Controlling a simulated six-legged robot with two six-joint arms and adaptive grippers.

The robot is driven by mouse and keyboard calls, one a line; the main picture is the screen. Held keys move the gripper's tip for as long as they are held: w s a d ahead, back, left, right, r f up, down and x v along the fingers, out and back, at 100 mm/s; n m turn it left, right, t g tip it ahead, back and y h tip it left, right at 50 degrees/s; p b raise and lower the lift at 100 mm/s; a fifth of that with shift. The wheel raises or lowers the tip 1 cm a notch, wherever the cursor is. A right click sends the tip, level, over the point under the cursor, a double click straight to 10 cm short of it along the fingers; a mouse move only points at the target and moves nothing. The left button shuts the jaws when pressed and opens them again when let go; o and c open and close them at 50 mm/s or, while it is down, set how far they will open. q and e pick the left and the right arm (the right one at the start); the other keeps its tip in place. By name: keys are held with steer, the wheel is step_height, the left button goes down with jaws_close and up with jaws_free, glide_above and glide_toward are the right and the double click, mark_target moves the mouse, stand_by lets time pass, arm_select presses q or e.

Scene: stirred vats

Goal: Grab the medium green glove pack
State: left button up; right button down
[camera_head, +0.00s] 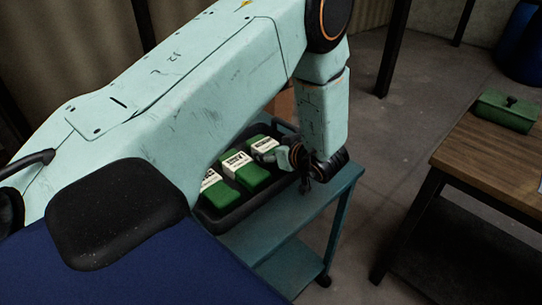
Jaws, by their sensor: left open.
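Several green packs with white printed labels lie in a dark tray (235,216) on a teal cart. One pack (252,179) lies in the middle, another (257,133) lies at the right, and a third (209,180) at the left is partly hidden by my left arm. The print is too small to tell which is the medium pack. My left gripper (304,182) is open over the tray's right edge, beside the right pack and partly covering it. It does not appear to hold anything. My right gripper is out of view.
The teal cart (275,258) has bare top in front of the tray. A wooden table (486,165) at the right bears a green box (506,111) with a dark knob. A blue barrel (522,45) stands at the back right. Open floor lies between cart and table.

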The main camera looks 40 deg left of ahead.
arm_select(q)
steer(key=shift+s, duration=0.1)
steer(key=shift+d+r, duration=0.1)
steer(key=shift+c, duration=1.2)
steer(key=c, duration=0.7)
steer(key=shift+c, duration=0.2)
